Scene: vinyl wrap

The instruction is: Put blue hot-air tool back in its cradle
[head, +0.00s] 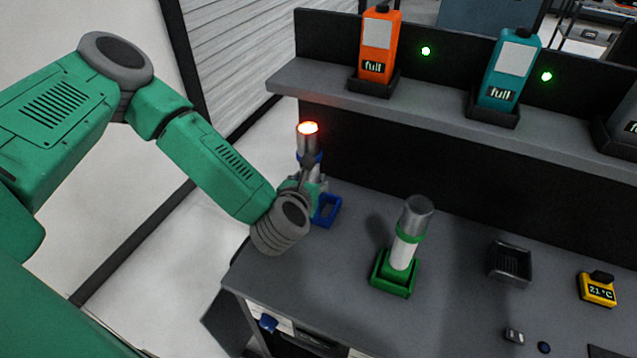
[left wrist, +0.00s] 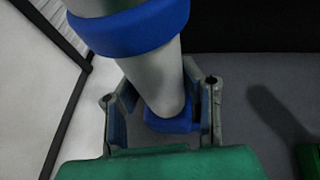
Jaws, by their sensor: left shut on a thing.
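The blue hot-air tool (head: 309,149) stands upright at the left end of the workbench, its nozzle tip glowing orange-red. It has a grey body and a blue band, which also shows in the left wrist view (left wrist: 130,28). My left gripper (head: 308,188) is shut on the tool's body. The blue cradle (head: 327,210) is on the bench right by the gripper; in the left wrist view a blue part (left wrist: 172,125) shows at the tool's lower end. Whether the tool is seated in the cradle or just above it, I cannot tell. My right gripper is not in view.
A green-banded tool (head: 408,235) stands in a green cradle (head: 393,279) to the right. A black holder (head: 510,262) and a yellow 21 °C meter (head: 598,289) are farther right. Orange (head: 378,45) and teal (head: 510,70) bottles stand on the shelf (head: 430,92) behind.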

